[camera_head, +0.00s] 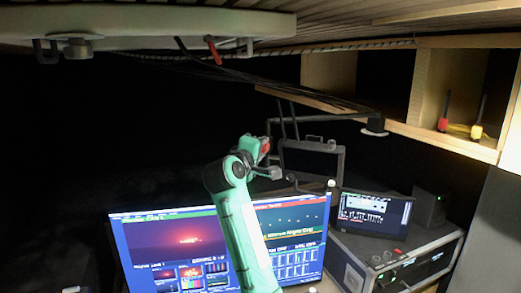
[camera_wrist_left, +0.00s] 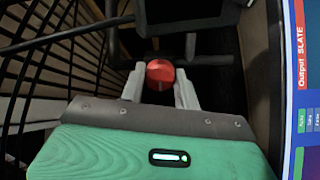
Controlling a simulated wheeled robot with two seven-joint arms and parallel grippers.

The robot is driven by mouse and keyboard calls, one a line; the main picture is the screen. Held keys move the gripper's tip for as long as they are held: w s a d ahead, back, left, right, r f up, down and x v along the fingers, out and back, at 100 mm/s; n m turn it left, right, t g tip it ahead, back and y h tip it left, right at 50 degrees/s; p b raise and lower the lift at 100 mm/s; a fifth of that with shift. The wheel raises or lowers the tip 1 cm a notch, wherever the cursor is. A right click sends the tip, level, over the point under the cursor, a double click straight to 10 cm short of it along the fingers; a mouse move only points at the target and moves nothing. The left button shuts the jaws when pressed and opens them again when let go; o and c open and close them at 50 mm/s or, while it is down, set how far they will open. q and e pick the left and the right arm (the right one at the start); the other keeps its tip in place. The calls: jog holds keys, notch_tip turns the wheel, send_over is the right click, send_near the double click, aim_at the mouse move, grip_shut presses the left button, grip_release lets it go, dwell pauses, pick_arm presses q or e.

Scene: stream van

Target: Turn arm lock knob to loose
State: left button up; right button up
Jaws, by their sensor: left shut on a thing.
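A round red knob (camera_wrist_left: 160,74) sits between the pale fingers of my left gripper (camera_wrist_left: 160,92) in the left wrist view. The gripper is shut on the knob, with one finger on each side. In the head view my green left arm rises from the bottom centre, and the gripper (camera_head: 268,168) is small beside a dark jointed arm (camera_head: 310,120). A red patch (camera_head: 265,146) shows there, probably the knob. Its mount is mostly hidden, and I cannot read any lock mark on it. My right gripper is not in view.
Large monitors (camera_head: 160,235) stand below and behind my arm. A small screen (camera_head: 375,209) stands on a rack case (camera_head: 405,260) at right. A wooden shelf (camera_head: 400,125) runs along the upper right. A dark framed case (camera_head: 312,160) is behind the gripper. The left side looks dark.

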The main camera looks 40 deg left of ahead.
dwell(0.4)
pick_arm(q)
jog(key=o, duration=1)
jog(key=shift+b+v, duration=3)
jog(key=shift+v, duration=3.9)
